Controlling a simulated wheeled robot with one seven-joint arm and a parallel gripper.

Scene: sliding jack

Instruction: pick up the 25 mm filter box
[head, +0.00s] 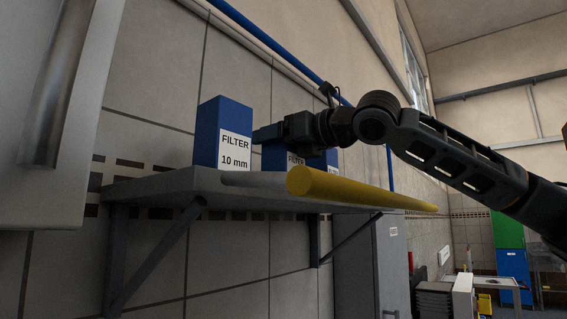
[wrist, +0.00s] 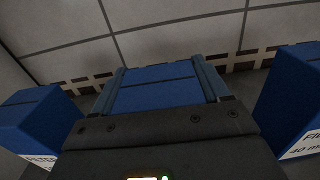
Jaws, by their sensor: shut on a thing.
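My gripper (head: 268,133) is shut on a blue filter box, the middle one of the row. In the wrist view this box (wrist: 160,88) fills the space between the two fingers, with a finger against each side. In the head view a blue box (head: 273,157) with a "FILTER" label shows just below my gripper; the shelf's yellow-ended bar covers its lower part. Its size marking is hidden, so I cannot read whether it says 25 mm. I cannot tell whether the held box touches the shelf.
A blue "FILTER 10 mm" box (head: 210,135) stands on the grey shelf (head: 150,187) to the left. In the wrist view, a "40 mm" box (wrist: 290,95) is close on the right and another blue box (wrist: 35,120) on the left. A yellow bar (head: 350,188) runs along the front.

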